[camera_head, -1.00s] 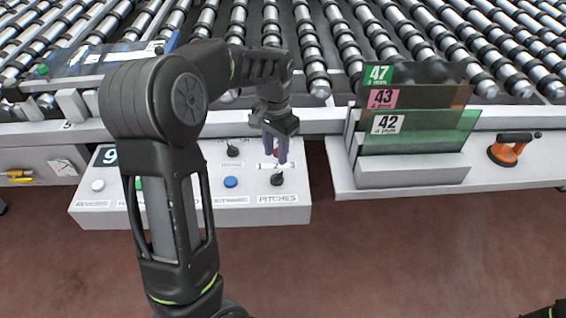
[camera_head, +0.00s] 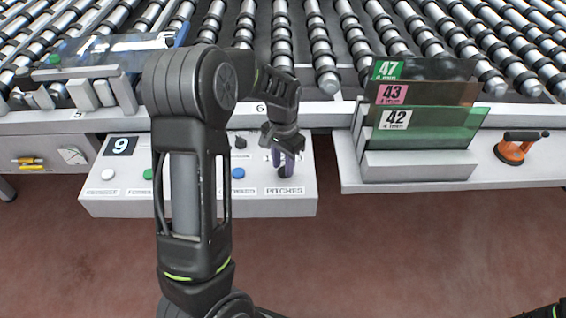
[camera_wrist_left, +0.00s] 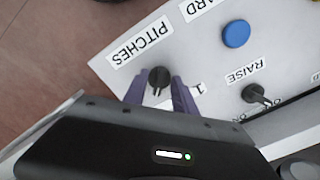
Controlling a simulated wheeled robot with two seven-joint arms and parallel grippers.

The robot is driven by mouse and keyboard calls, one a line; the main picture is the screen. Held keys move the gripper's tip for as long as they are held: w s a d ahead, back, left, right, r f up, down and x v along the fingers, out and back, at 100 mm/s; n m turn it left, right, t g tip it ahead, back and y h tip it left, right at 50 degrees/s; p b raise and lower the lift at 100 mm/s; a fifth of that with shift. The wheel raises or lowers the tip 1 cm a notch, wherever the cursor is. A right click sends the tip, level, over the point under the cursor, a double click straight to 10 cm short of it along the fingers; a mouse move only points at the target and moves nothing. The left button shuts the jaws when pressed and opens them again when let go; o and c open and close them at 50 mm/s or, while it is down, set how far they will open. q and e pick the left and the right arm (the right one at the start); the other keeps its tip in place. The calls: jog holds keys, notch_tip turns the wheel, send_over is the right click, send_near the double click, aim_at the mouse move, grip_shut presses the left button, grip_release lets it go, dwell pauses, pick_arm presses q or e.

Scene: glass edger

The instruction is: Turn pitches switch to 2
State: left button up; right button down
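The black PITCHES switch (camera_wrist_left: 158,76) is a small round knob with a pointer, beside its PITCHES label (camera_wrist_left: 139,43) in the left wrist view. My left gripper (camera_wrist_left: 160,93) has its two purple fingers apart, one on each side of the knob. No clear contact with the knob can be seen. In the head view my left gripper (camera_head: 286,168) points down at the right end of the control panel (camera_head: 205,208), above the PITCHES label, and hides the knob. A "1" mark shows beside the right finger in the wrist view; other position marks are hidden.
A blue button (camera_wrist_left: 236,33) and the RAISE switch (camera_wrist_left: 255,94) are close by on the panel. A rack of coloured glass samples (camera_head: 418,163) stands right of the panel, with an orange suction holder (camera_head: 511,152) beyond. Rollers (camera_head: 330,50) lie behind.

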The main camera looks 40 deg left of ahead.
pick_arm(q)
jog(key=shift+c, duration=0.4)
grip_shut()
